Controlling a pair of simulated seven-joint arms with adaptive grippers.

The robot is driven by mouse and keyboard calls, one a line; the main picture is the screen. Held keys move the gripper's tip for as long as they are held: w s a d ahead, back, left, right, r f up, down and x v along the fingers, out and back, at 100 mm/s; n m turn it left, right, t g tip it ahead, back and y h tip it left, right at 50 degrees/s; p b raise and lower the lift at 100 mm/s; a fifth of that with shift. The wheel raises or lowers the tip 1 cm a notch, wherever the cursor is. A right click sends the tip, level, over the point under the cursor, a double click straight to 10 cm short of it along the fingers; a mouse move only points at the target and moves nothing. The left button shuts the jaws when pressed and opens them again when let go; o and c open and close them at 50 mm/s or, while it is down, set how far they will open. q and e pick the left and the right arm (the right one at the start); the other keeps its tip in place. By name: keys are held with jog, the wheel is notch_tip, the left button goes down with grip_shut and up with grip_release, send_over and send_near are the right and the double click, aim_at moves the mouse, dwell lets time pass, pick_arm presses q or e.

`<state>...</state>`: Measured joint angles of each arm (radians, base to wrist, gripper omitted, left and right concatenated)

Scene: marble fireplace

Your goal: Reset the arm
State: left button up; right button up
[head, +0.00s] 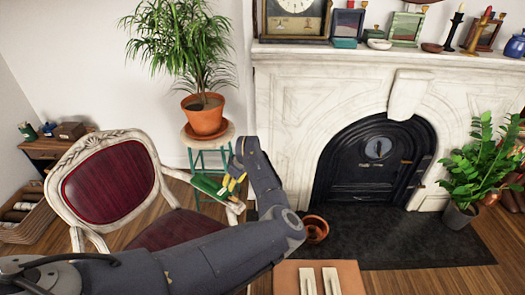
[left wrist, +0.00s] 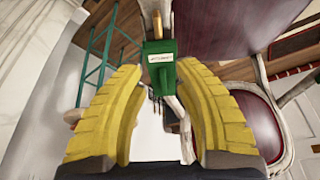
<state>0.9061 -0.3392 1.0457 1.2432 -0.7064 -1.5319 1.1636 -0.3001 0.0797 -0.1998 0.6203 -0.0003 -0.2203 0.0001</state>
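My left arm comes in from the left and bends up in the middle of the head view. Its gripper (head: 229,184) has yellow fingers and is over the right armrest side of the chair. A green tool (head: 208,187) is at the fingertips. In the left wrist view, the yellow fingers of my left gripper (left wrist: 159,68) meet both sides of the green tool (left wrist: 160,60), which has a small pale label, a wooden part above and dark prongs below. The fingers look closed on it. My right gripper is not in view.
The carved chair (head: 157,198) with a burgundy back stands left. A potted plant (head: 207,115) sits on a green stool (head: 205,160) behind the gripper. The marble fireplace (head: 300,110) is right. A terracotta pot (head: 315,229) stands on the dark hearth (head: 400,243). A pinkish board (head: 287,279) is at bottom.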

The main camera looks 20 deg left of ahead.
pick_arm(q)
jog(key=w+d+f+m+t, duration=0.1)
jog(key=w+d+m+t, duration=0.3)
jog(key=w, duration=0.3)
jog(key=w+d+m+t, duration=0.3)
jog(key=w+m, duration=0.1)
jog(key=w, duration=0.4)
jog(key=s+d+f+m+h, duration=0.1)
jog(key=s+d+f+m, duration=0.2)
jog(key=s+f, duration=0.5)
jog(key=s+d+f+m+t+h, duration=0.15)
jog(key=s+d+f, duration=0.25)
jog(key=f, duration=0.7)
jog(key=s+d+f+m+g+h, duration=0.1)
jog(key=s+d+f+m, duration=0.2)
jog(key=s+f, duration=0.5)
jog(key=s+f+m+g, duration=0.15)
jog(key=s+f, duration=0.55)
jog(key=s, duration=0.7)
jog(key=s+f+m+g+h, duration=0.1)
jog(key=s+f+g, duration=0.1)
jog(key=s+f, duration=0.85)
jog(key=s+f+m+g, duration=0.1)
jog(key=s+f, duration=0.4)
jog(key=s, duration=1.1)
jog(key=s+a+f+m+g, duration=0.1)
jog(key=s+g, duration=0.1)
jog(key=s, duration=1.5)
jog(key=shift+s+a+f, duration=0.2)
jog(key=shift+s+f, duration=0.05)
